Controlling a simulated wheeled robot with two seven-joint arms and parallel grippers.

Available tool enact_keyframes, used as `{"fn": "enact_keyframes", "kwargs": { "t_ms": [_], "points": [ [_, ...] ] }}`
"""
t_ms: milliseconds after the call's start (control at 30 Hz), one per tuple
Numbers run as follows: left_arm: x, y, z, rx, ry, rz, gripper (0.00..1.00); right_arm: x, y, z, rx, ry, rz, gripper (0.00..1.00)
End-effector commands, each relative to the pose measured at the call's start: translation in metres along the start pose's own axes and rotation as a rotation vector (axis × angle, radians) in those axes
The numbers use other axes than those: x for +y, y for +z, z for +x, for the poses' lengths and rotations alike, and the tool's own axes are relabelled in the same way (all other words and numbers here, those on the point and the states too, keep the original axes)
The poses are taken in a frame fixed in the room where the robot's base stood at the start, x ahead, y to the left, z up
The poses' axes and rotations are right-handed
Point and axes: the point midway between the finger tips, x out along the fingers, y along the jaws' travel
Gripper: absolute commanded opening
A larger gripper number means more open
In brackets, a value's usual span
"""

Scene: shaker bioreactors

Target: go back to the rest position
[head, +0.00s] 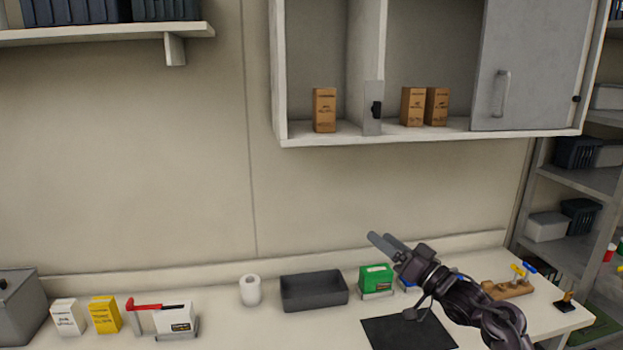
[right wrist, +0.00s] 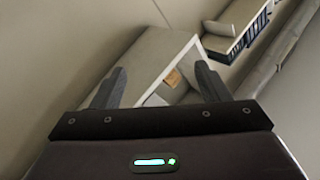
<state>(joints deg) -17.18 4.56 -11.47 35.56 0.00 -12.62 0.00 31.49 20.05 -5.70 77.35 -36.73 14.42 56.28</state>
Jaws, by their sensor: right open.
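My right gripper (head: 385,243) is raised above the bench at the right of the head view, its arm coming in from the lower right. Its two fingers also show in the right wrist view (right wrist: 158,88), spread apart with nothing between them. Behind them in that view is the wall cabinet (right wrist: 165,50), well beyond the fingertips, with one brown box (right wrist: 173,77) visible. My left gripper is not in the head view.
The open wall cabinet (head: 280,80) holds brown boxes (head: 324,110). On the bench are a dark tray (head: 314,291), a white roll (head: 250,290), a green box (head: 376,278), a yellow box (head: 105,314), a black mat (head: 408,334) and a wooden rack (head: 508,290). Shelves stand right.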

Motion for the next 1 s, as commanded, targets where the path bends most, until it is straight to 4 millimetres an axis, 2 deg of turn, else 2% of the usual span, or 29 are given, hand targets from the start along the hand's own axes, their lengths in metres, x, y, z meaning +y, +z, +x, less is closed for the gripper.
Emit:
{"fn": "enact_keyframes", "kwargs": {
  "t_ms": [33,100,200,400,500,567,667,767,800,967,1000],
  "points": [
    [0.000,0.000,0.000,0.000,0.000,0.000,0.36,0.022,-0.012,-0.001,0.028,0.102,-0.146,0.69],
    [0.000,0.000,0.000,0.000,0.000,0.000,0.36,0.053,-0.030,-0.008,0.047,0.254,-0.349,0.69],
    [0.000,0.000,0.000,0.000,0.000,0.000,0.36,0.091,-0.053,-0.024,0.033,0.459,-0.589,0.69],
    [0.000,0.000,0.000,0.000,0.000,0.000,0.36,0.148,-0.089,-0.071,-0.100,0.821,-0.934,0.69],
    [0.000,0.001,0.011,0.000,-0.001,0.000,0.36,0.175,-0.030,-0.089,-0.185,0.833,-0.897,0.69],
    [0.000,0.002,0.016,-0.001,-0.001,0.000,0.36,0.188,0.001,-0.099,-0.228,0.839,-0.872,0.69],
    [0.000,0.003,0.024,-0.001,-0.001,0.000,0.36,0.208,0.058,-0.121,-0.307,0.850,-0.827,0.69],
    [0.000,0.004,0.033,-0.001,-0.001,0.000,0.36,0.227,0.122,-0.148,-0.396,0.860,-0.776,0.69],
    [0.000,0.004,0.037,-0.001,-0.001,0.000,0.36,0.233,0.150,-0.160,-0.434,0.865,-0.754,0.69],
    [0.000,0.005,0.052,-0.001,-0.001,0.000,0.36,0.250,0.258,-0.216,-0.584,0.881,-0.664,0.69],
    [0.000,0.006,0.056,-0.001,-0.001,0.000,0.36,0.252,0.285,-0.232,-0.622,0.884,-0.642,0.69]
  ]
}}
